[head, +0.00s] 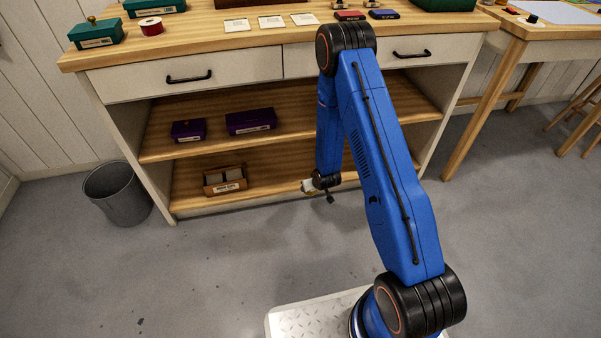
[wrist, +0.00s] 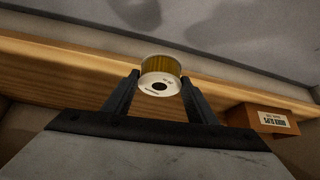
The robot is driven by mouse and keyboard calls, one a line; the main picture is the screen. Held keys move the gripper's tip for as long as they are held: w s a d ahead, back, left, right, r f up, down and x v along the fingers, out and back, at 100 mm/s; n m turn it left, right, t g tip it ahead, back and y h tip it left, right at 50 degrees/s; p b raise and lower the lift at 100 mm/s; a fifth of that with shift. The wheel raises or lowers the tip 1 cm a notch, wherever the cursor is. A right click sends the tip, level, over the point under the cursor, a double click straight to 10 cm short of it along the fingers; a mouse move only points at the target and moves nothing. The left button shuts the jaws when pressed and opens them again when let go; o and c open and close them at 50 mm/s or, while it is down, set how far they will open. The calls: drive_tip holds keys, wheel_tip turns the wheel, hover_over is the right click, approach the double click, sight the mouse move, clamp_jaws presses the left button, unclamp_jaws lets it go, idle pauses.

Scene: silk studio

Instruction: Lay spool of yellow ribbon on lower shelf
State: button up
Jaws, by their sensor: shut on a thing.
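The spool of yellow ribbon (wrist: 160,66) has a white face with a dark centre hole and yellow ribbon around its side. My gripper (wrist: 160,82) is shut on it, one finger on each side. In the head view the spool (head: 307,186) is a small pale shape, partly hidden by my wrist, by the front of the lower shelf (head: 275,182). The lower shelf also shows in the wrist view (wrist: 60,72), behind the spool. I cannot tell whether the spool touches the shelf.
A brown labelled box (head: 225,182) stands on the lower shelf to the left; the shelf between it and my gripper is clear. Purple boxes (head: 250,121) sit on the shelf above. A grey bin (head: 117,193) stands left of the bench. A red spool (head: 151,26) is on the top.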

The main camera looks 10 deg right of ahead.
drive_tip(key=w, duration=0.4)
drive_tip(key=w+a, duration=0.1)
drive_tip(key=w, duration=0.8)
drive_tip(key=shift+a, duration=0.4)
drive_tip(key=shift+w+f, duration=0.15)
drive_tip(key=shift+f, duration=1.6)
drive_tip(key=shift+f, duration=0.1)
drive_tip(key=o, duration=1.1)
drive_tip(key=shift+c, duration=0.2)
drive_tip(key=a+v, duration=0.1)
drive_tip(key=v, duration=1.1)
drive_tip(key=shift+d, duration=0.4)
